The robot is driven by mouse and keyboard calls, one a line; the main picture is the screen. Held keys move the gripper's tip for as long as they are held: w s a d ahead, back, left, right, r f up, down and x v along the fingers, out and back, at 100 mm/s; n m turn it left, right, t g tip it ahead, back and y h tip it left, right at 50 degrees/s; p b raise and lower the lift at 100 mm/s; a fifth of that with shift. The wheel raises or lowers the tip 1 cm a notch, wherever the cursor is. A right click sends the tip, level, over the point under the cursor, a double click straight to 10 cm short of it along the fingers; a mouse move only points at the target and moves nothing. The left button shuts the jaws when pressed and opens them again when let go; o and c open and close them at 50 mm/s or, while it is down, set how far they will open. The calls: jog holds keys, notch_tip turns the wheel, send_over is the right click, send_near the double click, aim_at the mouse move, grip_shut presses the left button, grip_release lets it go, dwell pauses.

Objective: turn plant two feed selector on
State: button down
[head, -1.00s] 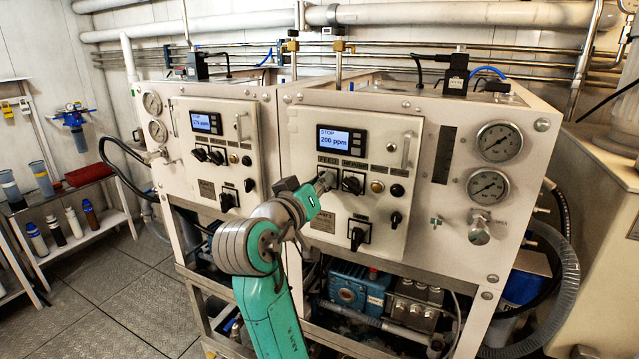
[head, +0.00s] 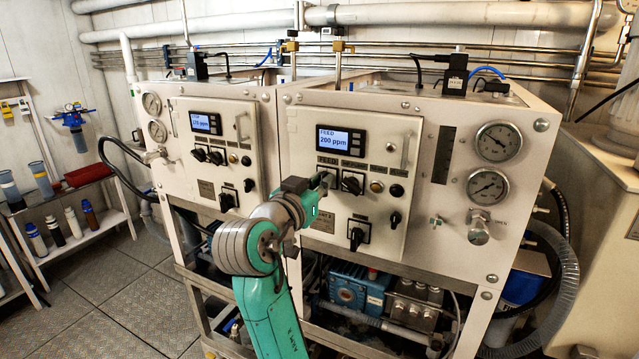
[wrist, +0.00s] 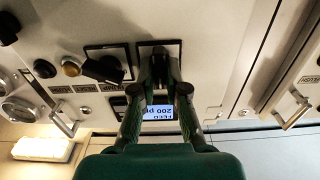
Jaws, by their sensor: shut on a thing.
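My gripper (head: 325,182) is at the front panel of the right-hand unit, under the FEED label. In the wrist view my gripper (wrist: 160,66) has its two fingers closed on the feed selector (wrist: 174,47), with the fingertips on the knob over its black square plate. The fingers hide most of the knob, so its exact angle cannot be told. The unit's display (head: 342,138) reads FEED and 200 ppm. It also shows upside down between the fingers in the wrist view (wrist: 160,112).
A second black selector (head: 352,183) sits just right of my gripper, with a lamp and a button beyond it. A lower selector (head: 357,235) is below. Pressure gauges (head: 498,142) are at the right. The similar left unit (head: 212,150) stands close by.

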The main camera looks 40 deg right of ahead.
jog(key=shift+d, duration=0.15)
jog(key=c, duration=1.2)
grip_release()
jog(key=shift+d+f, duration=0.1)
jog(key=v, duration=1.2)
jog(key=shift+w, duration=0.1)
